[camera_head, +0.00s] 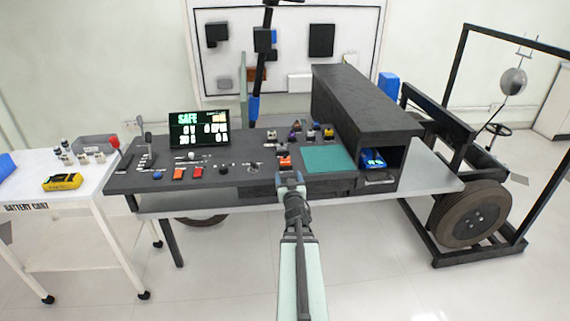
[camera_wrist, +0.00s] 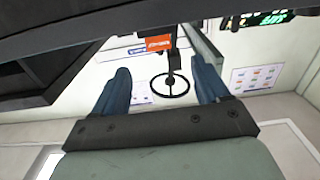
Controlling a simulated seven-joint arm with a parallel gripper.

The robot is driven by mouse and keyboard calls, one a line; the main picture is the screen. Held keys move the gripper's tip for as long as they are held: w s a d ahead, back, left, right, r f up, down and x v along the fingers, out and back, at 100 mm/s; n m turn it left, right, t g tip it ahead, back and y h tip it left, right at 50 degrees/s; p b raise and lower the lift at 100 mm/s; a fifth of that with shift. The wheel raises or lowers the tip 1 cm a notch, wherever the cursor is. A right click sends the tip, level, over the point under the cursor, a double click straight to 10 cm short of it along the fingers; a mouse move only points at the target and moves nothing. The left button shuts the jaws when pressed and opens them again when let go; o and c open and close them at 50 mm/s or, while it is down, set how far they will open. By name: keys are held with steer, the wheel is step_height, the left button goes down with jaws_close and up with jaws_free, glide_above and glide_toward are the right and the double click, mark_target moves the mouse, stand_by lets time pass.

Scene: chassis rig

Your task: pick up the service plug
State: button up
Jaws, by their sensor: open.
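My gripper (camera_head: 290,180) is at the front edge of the dark console, below and in front of a small orange-and-black item (camera_head: 284,157) on its top. That item may be the service plug, but at this size I cannot be sure. In the wrist view, my gripper (camera_wrist: 162,88) is open, with its two blue-grey fingers wide apart and nothing held. An orange labelled block (camera_wrist: 158,43) shows above and between the fingers, apart from them. A dark stem and ring (camera_wrist: 172,86) show beyond the gap.
The console top (camera_head: 220,181) holds a lit screen (camera_head: 199,129), several coloured switches and a teal mat (camera_head: 327,158). A dark hood (camera_head: 366,100) rises at the right, with a blue item (camera_head: 372,158) inside its opening. A white cart (camera_head: 60,193) carries a yellow device (camera_head: 62,182).

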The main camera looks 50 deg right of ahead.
mark_target(284, 156)
steer(key=x, duration=0.7)
steer(key=shift+w+d+f, duration=0.15)
steer(key=shift+w+d, duration=0.1)
steer(key=shift+r+x, duration=0.2)
steer(key=shift+x, duration=1.35)
steer(key=shift+r+x, duration=0.25)
steer(key=shift+x, duration=1.3)
steer(key=shift+s, duration=0.1)
steer(key=shift+c, duration=0.4)
steer(key=c, duration=1)
steer(key=shift+r, duration=0.1)
